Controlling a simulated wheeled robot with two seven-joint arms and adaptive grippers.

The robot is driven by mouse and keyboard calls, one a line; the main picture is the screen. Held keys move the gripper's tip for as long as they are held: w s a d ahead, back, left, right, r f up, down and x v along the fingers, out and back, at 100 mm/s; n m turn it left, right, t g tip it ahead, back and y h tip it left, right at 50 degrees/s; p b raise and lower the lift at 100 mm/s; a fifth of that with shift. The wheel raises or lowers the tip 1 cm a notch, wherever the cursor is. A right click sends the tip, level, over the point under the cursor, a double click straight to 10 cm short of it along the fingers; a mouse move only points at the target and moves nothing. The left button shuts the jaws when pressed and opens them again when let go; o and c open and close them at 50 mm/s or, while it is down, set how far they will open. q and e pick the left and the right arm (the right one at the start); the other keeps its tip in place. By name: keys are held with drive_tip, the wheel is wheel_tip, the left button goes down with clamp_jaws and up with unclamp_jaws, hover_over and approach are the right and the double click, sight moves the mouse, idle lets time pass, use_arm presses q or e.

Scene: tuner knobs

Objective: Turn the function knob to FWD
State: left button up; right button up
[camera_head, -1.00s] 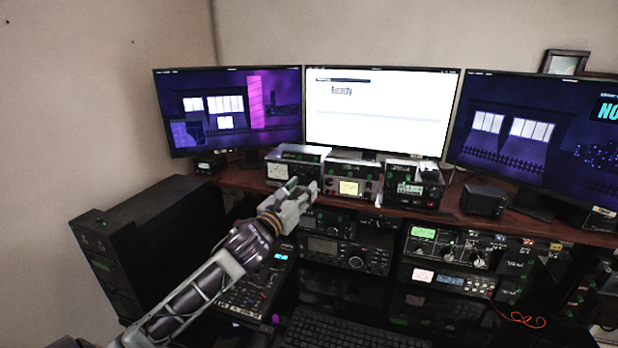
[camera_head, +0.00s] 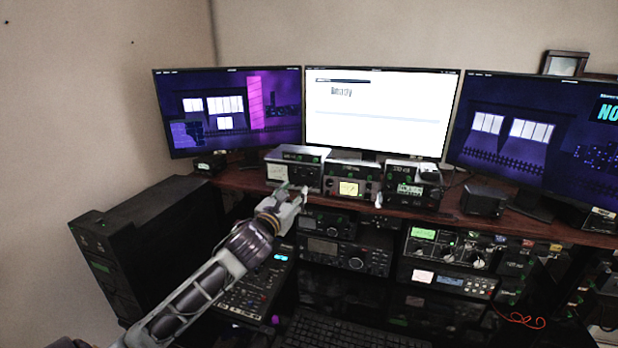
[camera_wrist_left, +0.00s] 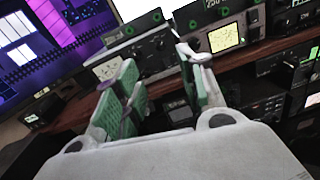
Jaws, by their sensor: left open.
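A row of small radio boxes stands on the shelf. The left box (camera_head: 293,170) has a pale meter, and the middle box (camera_head: 351,182) has a lit yellow meter. Both also show in the wrist view, the left box (camera_wrist_left: 140,48) behind my fingers and the middle box (camera_wrist_left: 224,38) to its right. My left gripper (camera_head: 292,191) is open and empty in front of the left box's lower front. In the wrist view its green-padded fingers (camera_wrist_left: 160,82) are spread, covering part of that front. I cannot read a function or FWD label. My right gripper is out of view.
A third box (camera_head: 413,184) and a small dark speaker (camera_head: 483,200) stand further right on the wooden shelf (camera_head: 450,217). Monitors stand behind. More radios (camera_head: 345,255) sit below the shelf, with a keyboard (camera_head: 350,330) in front. A black case (camera_head: 150,240) is at left.

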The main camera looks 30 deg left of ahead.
sight(311, 174)
use_arm(q)
drive_tip(key=shift+w+a+p, duration=0.2)
drive_tip(key=shift+w+a, duration=0.1)
drive_tip(key=shift+w, duration=1.25)
drive_tip(key=shift+w+a+p, duration=0.2)
drive_tip(key=shift+w+a, duration=0.1)
drive_tip(key=shift+w, duration=1.25)
drive_tip(key=shift+w+a+p, duration=0.2)
drive_tip(key=shift+w+a, duration=0.1)
drive_tip(key=shift+w, duration=1.25)
drive_tip(key=shift+w+a, duration=0.15)
drive_tip(key=shift+w, duration=0.8)
drive_tip(key=shift+w+a, duration=0.15)
drive_tip(key=shift+w, duration=0.75)
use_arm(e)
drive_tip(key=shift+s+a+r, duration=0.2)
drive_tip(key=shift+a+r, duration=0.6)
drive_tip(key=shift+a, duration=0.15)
use_arm(q)
clamp_jaws()
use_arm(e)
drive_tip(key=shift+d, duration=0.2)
